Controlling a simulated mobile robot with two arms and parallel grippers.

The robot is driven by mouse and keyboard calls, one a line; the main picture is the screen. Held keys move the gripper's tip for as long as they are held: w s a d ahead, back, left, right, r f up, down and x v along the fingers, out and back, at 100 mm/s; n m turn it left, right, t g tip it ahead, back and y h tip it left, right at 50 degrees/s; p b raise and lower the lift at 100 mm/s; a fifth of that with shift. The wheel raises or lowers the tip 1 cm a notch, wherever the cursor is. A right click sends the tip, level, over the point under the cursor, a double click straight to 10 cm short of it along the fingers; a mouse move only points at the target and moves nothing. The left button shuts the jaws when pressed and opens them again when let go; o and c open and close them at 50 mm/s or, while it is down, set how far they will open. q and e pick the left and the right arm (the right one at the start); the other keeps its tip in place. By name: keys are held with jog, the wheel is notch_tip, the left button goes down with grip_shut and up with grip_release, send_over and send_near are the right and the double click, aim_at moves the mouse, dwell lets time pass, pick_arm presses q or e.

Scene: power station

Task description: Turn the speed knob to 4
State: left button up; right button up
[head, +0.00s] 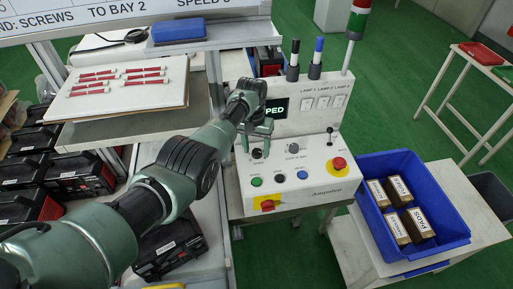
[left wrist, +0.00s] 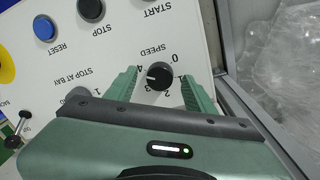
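The speed knob (left wrist: 158,75) is a round black dial on the white control panel (head: 300,172), ringed by the numbers 0 to 4. In the left wrist view its white mark points left, towards the 3 and 4 side; the exact setting is hard to tell. My left gripper (left wrist: 160,88) is open, with one green finger on each side of the knob; gaps show between fingers and knob. In the head view the left gripper (head: 257,146) comes down over the knob (head: 258,154) and partly hides it. My right gripper is not in view.
The panel has a green start button (head: 256,182), a black stop button (head: 279,178), a blue reset button (head: 302,174), a stop-at-bay knob (head: 293,148) and two red emergency buttons. A display (head: 274,109) is partly hidden. A blue bin (head: 445,246) with several boxes stands right.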

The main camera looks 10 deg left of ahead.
aim_at(256, 150)
pick_arm(q)
jog(key=shift+r, duration=0.1)
jog(key=r, duration=0.7)
jog(key=shift+a+r, duration=0.25)
jog(key=shift+r, duration=0.05)
jog(key=shift+d+f, duration=0.1)
